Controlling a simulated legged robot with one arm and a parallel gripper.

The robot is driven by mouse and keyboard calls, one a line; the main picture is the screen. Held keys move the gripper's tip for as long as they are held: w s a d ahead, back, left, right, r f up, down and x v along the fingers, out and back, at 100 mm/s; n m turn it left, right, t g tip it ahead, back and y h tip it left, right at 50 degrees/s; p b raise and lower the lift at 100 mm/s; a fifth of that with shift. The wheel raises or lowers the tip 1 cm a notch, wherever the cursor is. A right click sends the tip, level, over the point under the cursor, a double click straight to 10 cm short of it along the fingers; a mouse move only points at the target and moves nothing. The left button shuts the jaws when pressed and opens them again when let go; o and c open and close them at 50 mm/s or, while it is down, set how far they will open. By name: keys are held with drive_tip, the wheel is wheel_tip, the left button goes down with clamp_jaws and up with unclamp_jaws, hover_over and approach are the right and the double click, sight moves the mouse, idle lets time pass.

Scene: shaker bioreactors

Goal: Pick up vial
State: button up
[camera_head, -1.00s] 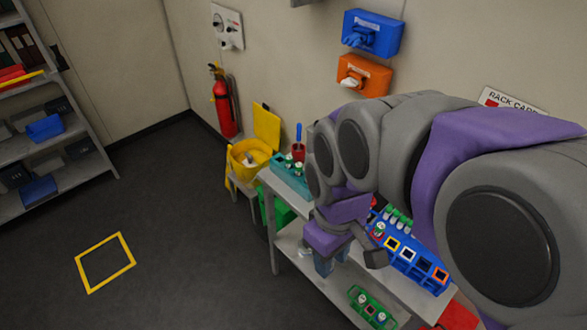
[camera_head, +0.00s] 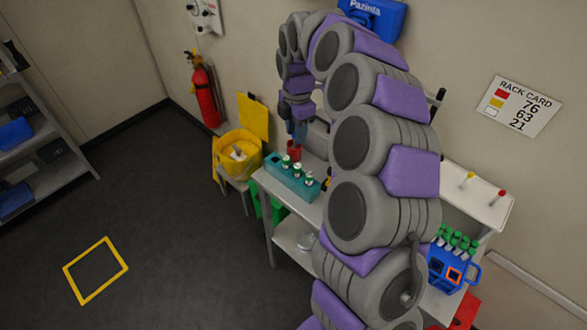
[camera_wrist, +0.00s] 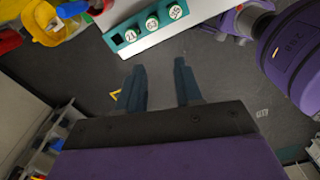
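Three vials with white and green caps stand upright in a teal rack (camera_head: 290,186) on the white bench; the middle vial (camera_head: 297,171) shows clearly. In the wrist view the teal rack (camera_wrist: 117,40) shows cap numbers 21, 63 and a third I cannot read surely, with an empty slot at its left end. More green-capped vials (camera_head: 456,240) stand in a blue rack (camera_head: 440,272) at the right. My gripper (camera_head: 297,130) is raised at the bench's far end. In the wrist view my gripper (camera_wrist: 160,80) is open, its fingers apart with nothing between them.
A red cup (camera_head: 294,150) stands behind the teal rack. A yellow bin (camera_head: 222,155) is beside the bench. My arm hides the bench's middle. The floor to the left is clear.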

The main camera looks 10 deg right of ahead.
drive_tip(key=w+d, duration=0.2)
drive_tip(key=b, duration=0.2)
approach(297, 166)
drive_tip(key=shift+n, duration=0.3)
drive_tip(key=f, duration=0.5)
drive_tip(key=shift+s+a+f, duration=0.1)
drive_tip(key=shift+a, duration=0.15)
drive_tip(key=shift+d+f, duration=0.35)
drive_tip(key=shift+f, duration=0.2)
drive_tip(key=f, duration=0.3)
drive_tip(key=a+f+b, duration=0.1)
drive_tip(key=shift+f, duration=0.35)
drive_tip(key=shift+d, duration=0.35)
drive_tip(key=shift+c, duration=0.5)
drive_tip(key=shift+a, duration=0.1)
clamp_jaws()
